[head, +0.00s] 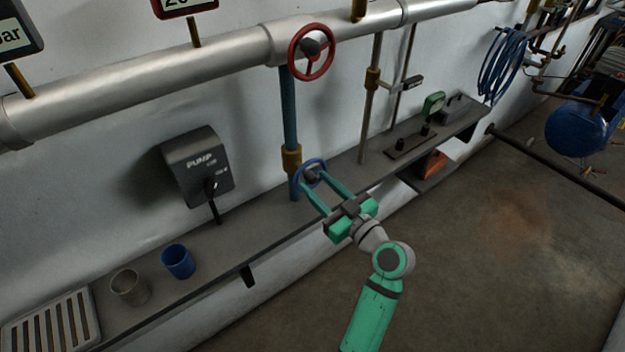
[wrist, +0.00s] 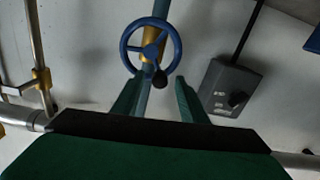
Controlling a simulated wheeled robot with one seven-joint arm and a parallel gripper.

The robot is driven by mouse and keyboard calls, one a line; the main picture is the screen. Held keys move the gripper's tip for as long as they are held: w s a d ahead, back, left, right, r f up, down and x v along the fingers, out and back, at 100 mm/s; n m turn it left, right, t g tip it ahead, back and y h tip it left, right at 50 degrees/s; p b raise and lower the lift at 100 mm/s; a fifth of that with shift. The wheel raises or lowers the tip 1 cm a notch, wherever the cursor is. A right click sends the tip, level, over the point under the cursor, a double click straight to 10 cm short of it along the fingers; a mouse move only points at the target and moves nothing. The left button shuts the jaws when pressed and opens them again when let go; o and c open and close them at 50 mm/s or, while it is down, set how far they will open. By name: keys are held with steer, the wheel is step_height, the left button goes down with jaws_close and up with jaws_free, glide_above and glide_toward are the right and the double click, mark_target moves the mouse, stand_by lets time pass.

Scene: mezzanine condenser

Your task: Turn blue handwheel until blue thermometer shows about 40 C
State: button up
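The blue handwheel (head: 300,169) sits on a vertical blue pipe with a brass fitting, above the grey wall ledge. In the wrist view the handwheel (wrist: 150,50) shows face-on, with spokes and a dark knob (wrist: 160,79) at its lower rim. My gripper (head: 313,176) is at the wheel with its two green fingers apart. In the wrist view the gripper (wrist: 158,82) has the knob between its fingertips, with gaps on both sides; contact is not clear. No blue thermometer can be made out. A red-framed display (head: 187,5) is cut off at the top.
A red handwheel (head: 294,52) is on the big silver pipe above. A dark pump box (head: 197,167) is on the wall to the left. A blue cup (head: 178,262) and a grey cup (head: 130,287) stand on the ledge. The floor at right is mostly clear.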

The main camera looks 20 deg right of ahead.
mark_target(317, 165)
steer(key=shift+x, duration=1.4)
jaws_close()
steer(key=shift+d, duration=0.1)
steer(key=m, duration=0.1)
steer(key=d+m, duration=0.1)
steer(key=m, duration=0.3)
steer(key=shift+w+d+r, duration=0.2)
steer(key=shift+d+r, duration=0.1)
steer(key=shift+r, duration=0.1)
steer(key=m, duration=0.2)
steer(key=d+m, duration=0.1)
steer(key=shift+w+d+m, duration=0.1)
steer(key=shift+w+m, duration=0.1)
steer(key=shift+m, duration=0.2)
steer(key=shift+w+d+f+m, duration=0.1)
steer(key=shift+d+m, duration=0.1)
steer(key=shift+m, duration=0.5)
steer(key=shift+w+d+f+m, duration=0.1)
steer(key=shift+d+m, duration=0.15)
steer(key=shift+m, duration=0.45)
